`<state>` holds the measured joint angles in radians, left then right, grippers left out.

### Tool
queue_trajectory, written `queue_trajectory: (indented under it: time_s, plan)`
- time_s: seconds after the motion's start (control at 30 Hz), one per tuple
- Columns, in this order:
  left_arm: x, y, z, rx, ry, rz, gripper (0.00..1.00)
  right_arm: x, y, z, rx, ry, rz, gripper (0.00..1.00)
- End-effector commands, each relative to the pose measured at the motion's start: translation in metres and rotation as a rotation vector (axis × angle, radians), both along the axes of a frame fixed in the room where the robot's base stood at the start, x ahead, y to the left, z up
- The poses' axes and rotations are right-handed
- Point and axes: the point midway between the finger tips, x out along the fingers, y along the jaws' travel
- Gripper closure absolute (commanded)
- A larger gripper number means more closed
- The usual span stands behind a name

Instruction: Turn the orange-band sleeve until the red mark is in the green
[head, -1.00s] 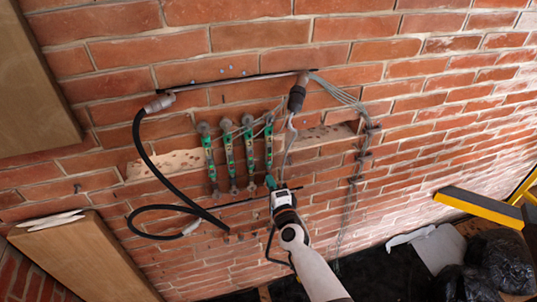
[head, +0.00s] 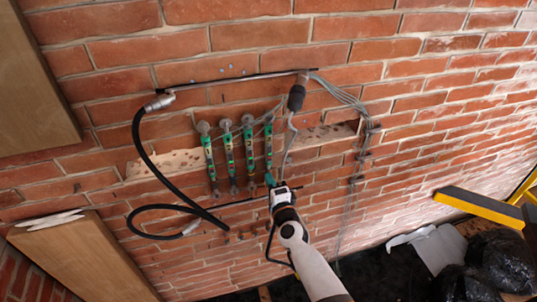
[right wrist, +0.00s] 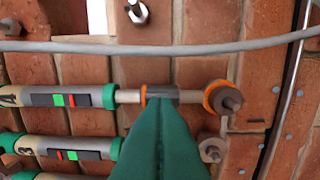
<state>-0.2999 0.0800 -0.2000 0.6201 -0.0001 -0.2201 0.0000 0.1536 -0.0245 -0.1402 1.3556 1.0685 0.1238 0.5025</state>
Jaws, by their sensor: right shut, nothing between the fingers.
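Several grey-and-green load cylinders hang side by side on the brick wall. The rightmost cylinder (head: 268,145) is just above my right gripper (head: 271,181). In the right wrist view this cylinder (right wrist: 30,97) lies across the left side. Its dark window shows a green patch (right wrist: 58,100) with a red mark (right wrist: 71,100) just right of it. On its rod is a grey sleeve (right wrist: 163,91) with an orange band at its left end. My right gripper (right wrist: 160,110) is shut and empty, its green fingers overlapping the sleeve's lower edge. I cannot tell whether they touch. My left gripper is out of view.
A grey cable (right wrist: 190,49) crosses above the sleeve in the right wrist view. A rod end with an orange ring (right wrist: 218,97) is to the right. A black hose (head: 140,140) loops at left. A yellow-edged beam (head: 480,207) and black bags (head: 500,258) are lower right.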

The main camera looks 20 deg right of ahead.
Motion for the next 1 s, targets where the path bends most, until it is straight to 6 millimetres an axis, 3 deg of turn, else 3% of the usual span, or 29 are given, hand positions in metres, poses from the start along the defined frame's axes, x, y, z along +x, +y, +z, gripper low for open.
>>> queue_trajectory:
  time_s: [1.0]
  plan:
    - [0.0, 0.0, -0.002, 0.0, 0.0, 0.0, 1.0, 0.0, -0.016, 0.0, 0.0, 0.0, 0.0, 1.0]
